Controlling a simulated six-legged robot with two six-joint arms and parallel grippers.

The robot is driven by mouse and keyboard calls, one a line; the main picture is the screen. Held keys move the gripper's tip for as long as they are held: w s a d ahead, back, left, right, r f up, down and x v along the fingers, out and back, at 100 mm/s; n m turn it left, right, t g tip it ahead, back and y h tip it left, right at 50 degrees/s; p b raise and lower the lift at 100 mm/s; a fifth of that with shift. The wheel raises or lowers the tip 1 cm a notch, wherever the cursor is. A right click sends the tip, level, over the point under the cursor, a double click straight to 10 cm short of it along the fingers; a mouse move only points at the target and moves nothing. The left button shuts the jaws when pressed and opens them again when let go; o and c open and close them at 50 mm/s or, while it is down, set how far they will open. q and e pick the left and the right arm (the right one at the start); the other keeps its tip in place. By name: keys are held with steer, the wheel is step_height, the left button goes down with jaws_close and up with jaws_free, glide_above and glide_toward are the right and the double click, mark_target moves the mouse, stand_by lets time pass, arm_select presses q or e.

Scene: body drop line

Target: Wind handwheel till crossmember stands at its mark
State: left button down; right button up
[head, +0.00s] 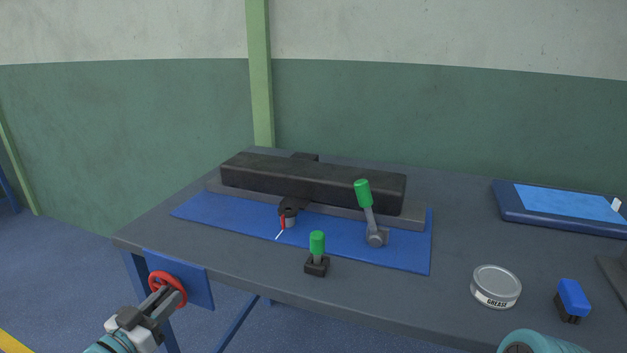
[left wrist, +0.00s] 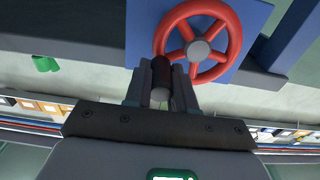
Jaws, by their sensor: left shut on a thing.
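The red handwheel (head: 180,283) sits on a blue plate (head: 199,284) at the table's front left. My left gripper (head: 163,305) is at the wheel. The left wrist view shows its fingers (left wrist: 162,88) shut around the wheel's dark handle (left wrist: 162,70), at the lower left of the red rim (left wrist: 234,40). The crossmember, a long black beam (head: 310,179), lies on a grey base over a blue mat (head: 340,235). A red pointer (head: 283,223) hangs at its front bracket, close to a white mark line (head: 279,235); I cannot tell whether they line up exactly. My right gripper is out of view.
A green-handled lever (head: 365,205) stands at the mat's right, and a green knob on a black block (head: 317,254) at its front edge. A grease tin (head: 496,287), a blue-topped block (head: 573,299) and a blue tray (head: 560,207) are to the right.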

arm_select(q)
steer(key=shift+a+f, duration=0.2)
steer(key=shift+a, duration=0.1)
